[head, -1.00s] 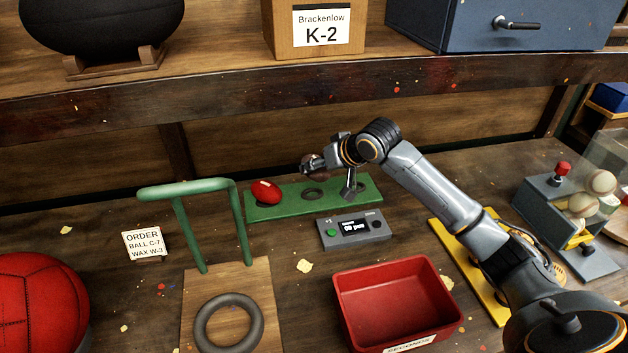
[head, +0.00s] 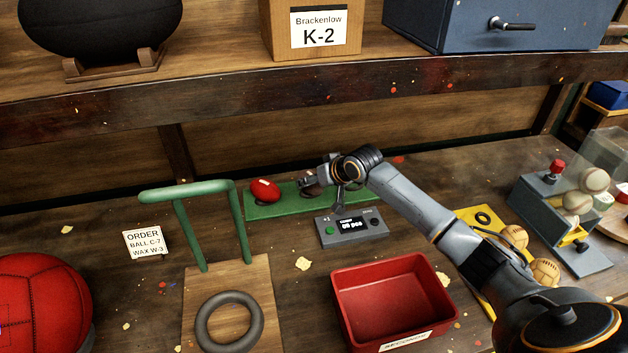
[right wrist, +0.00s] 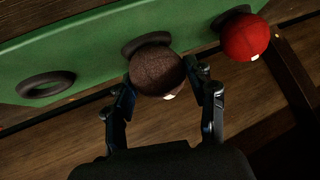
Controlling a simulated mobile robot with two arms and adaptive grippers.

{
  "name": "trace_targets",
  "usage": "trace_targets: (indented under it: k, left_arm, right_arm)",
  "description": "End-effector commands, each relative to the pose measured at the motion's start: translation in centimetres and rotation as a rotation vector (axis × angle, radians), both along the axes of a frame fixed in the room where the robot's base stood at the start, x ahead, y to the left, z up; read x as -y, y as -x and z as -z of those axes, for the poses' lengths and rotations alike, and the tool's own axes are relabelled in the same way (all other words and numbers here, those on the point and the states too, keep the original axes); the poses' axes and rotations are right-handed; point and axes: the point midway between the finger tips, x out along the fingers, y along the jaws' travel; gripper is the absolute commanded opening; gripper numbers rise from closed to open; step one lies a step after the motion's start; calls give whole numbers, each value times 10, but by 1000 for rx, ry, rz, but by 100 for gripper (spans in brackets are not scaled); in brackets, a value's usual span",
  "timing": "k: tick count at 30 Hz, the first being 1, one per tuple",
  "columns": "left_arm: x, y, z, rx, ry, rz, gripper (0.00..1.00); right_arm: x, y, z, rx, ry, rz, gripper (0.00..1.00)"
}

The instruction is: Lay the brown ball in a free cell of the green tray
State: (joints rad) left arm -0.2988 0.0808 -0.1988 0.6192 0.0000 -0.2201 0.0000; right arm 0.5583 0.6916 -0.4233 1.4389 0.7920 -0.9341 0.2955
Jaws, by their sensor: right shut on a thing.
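The brown ball (right wrist: 157,72) is between the two fingers of my right gripper (right wrist: 163,98), which is shut on it. In the head view the brown ball (head: 310,187) is small and partly covered by the gripper (head: 308,182), low over the middle cell of the green tray (head: 264,211). In the right wrist view the middle ring (right wrist: 146,42) shows just behind the ball; I cannot tell whether they touch. One end cell (right wrist: 45,85) is empty. A red ball (right wrist: 245,37) sits at the other end cell. My left gripper is not in view.
A grey device with a display (head: 352,228) stands close in front of the tray. A red bin (head: 392,296) is nearer. A green stand (head: 188,190) rises at the left, beside an order card (head: 149,243). A shelf edge (head: 300,88) runs behind.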

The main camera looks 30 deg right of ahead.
Motion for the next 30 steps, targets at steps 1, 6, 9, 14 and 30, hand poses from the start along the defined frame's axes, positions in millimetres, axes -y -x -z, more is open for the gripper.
trace_targets:
  k: [1,6,9,14,30]
  left_arm:
    - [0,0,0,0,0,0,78]
    - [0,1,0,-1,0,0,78]
    - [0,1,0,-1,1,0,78]
    - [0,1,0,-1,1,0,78]
    - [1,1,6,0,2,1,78]
  right_arm:
    - [0,0,2,0,-1,1,16]
    - [0,0,3,-1,-1,0,78]
    - [0,0,3,-1,-1,0,78]
    - [0,0,3,-1,0,0,78]
    - [14,56,-55,1,4,0,78]
